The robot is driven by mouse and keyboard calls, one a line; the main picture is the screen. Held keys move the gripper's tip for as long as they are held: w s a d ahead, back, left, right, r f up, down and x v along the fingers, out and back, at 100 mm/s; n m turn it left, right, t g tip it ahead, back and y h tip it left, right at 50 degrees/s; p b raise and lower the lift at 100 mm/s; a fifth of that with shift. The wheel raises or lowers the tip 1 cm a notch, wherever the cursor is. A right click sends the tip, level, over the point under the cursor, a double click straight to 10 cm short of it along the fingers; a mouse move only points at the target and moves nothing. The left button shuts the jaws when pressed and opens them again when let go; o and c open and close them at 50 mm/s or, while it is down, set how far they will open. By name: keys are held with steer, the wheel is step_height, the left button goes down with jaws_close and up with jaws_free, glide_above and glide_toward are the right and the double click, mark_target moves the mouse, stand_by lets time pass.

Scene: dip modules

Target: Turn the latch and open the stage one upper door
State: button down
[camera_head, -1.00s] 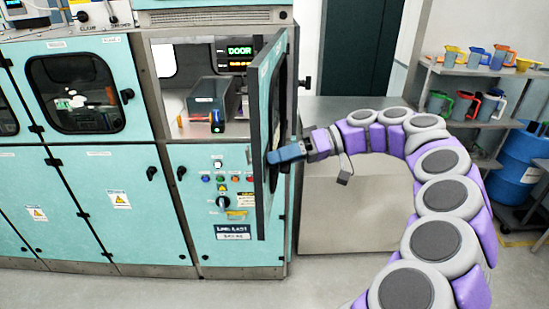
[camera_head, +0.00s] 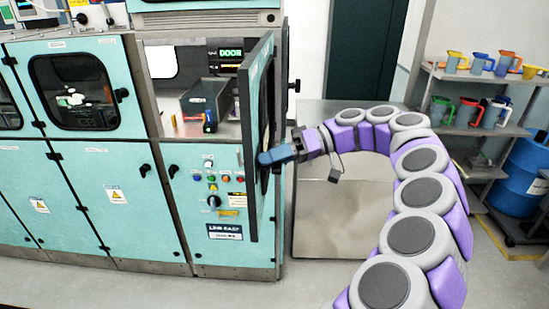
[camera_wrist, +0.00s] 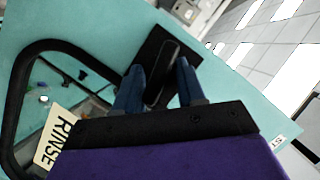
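The stage one upper door (camera_head: 257,135) is a teal panel with a dark window, hinged at the cabinet's right side. It stands swung open, almost edge-on in the head view. In the wrist view its teal face (camera_wrist: 95,25) fills much of the picture, with the black-framed window at left. The black latch handle (camera_wrist: 163,75) sits on a dark plate between the blue fingers of my gripper (camera_wrist: 160,72). The fingers are apart, one on each side of the handle, with gaps visible. In the head view my gripper (camera_head: 268,157) is at the door's right-hand side; its fingertips are partly unclear.
The opened compartment shows a dark box (camera_head: 207,98) and a lit DOOR display (camera_head: 231,53). A button panel (camera_head: 212,180) is below. A plain metal cabinet (camera_head: 330,215) stands behind my arm. Shelves with jugs (camera_head: 470,95) and a blue drum (camera_head: 525,170) are at right.

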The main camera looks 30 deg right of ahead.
steer(key=c, duration=1)
jaws_free()
steer(key=shift+s+a+f, duration=0.1)
steer(key=shift+f, duration=0.1)
steer(key=shift+c, duration=0.2)
steer(key=shift+o, duration=1.3)
steer(key=shift+s+a+r, duration=0.1)
steer(key=shift+r, duration=0.05)
steer(key=p+v, duration=1.7)
steer(key=p, duration=1.3)
steer(key=shift+d, duration=0.25)
